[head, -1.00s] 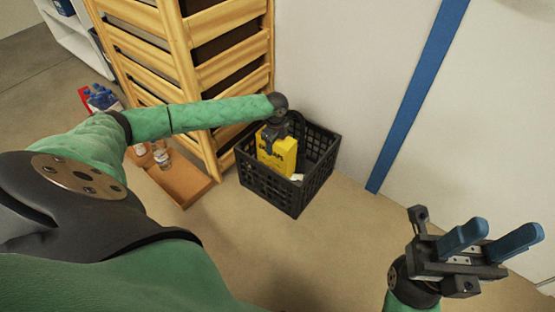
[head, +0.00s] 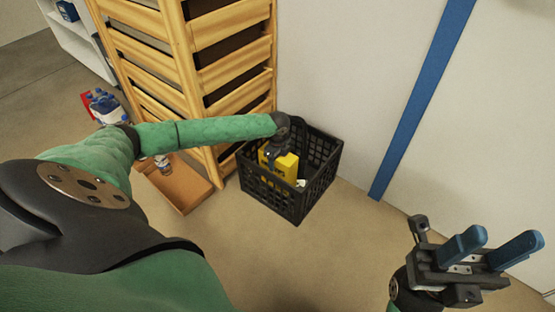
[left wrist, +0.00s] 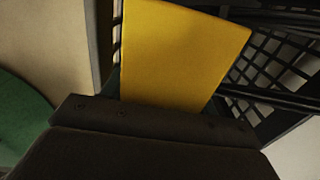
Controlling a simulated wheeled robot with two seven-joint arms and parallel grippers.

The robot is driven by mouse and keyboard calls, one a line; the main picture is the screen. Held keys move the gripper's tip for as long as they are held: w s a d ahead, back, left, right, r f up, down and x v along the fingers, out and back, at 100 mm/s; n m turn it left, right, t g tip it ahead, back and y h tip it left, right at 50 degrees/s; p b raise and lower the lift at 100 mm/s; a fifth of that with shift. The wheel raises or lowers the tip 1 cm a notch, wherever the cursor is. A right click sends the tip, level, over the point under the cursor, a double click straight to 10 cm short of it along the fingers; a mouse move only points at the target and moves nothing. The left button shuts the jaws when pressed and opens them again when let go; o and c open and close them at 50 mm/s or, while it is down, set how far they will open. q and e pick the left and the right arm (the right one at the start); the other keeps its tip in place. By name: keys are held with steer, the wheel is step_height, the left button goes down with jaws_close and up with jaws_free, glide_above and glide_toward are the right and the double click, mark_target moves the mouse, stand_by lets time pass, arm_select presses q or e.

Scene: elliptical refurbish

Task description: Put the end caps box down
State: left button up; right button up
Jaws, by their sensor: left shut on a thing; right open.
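The end caps box is a yellow box (head: 285,167) inside a black crate (head: 293,208) in the head view. My left gripper (head: 277,156) reaches down into the crate and is shut on the box near its top. In the left wrist view the yellow box (left wrist: 180,55) fills the middle, with the crate's lattice wall (left wrist: 265,60) beside it. The box's lower part is hidden by the crate wall, so I cannot tell whether it touches the bottom. My right gripper (head: 500,250) is open and empty at the lower right.
A wooden shelf rack (head: 200,70) stands directly behind and left of the crate. A white wall with a blue stripe (head: 420,100) is on the right. The floor in front of the crate is clear.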

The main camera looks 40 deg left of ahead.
arm_select(q)
steer(key=shift+f, duration=0.35)
steer(key=o, duration=1.6)
steer(key=shift+o, duration=0.2)
